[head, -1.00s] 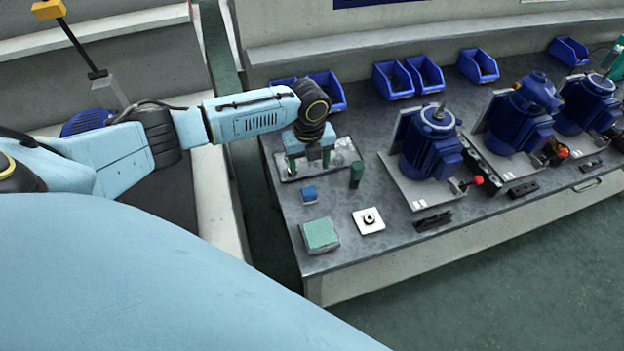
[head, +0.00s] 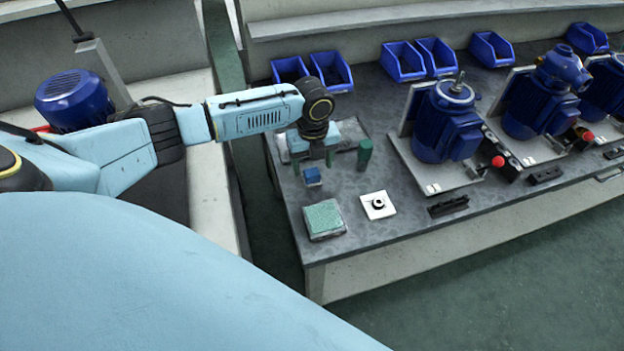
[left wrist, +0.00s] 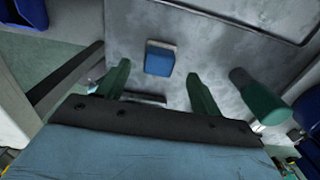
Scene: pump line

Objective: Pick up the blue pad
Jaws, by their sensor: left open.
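The blue pad (head: 312,176) is a small block lying on the grey bench near its left edge. In the left wrist view the pad (left wrist: 159,59) lies between the lines of the two green fingers, beyond their tips. My left gripper (head: 314,160) is open and empty, above the bench just behind the pad in the head view. The open left gripper also shows in the left wrist view (left wrist: 158,75). The right gripper is not in view.
A green cylinder (head: 364,155) stands right of the left gripper. A green-topped block (head: 323,219) and a white plate with a black ring (head: 378,205) lie nearer. Blue motors (head: 447,120) stand to the right, and blue bins (head: 331,71) line the back.

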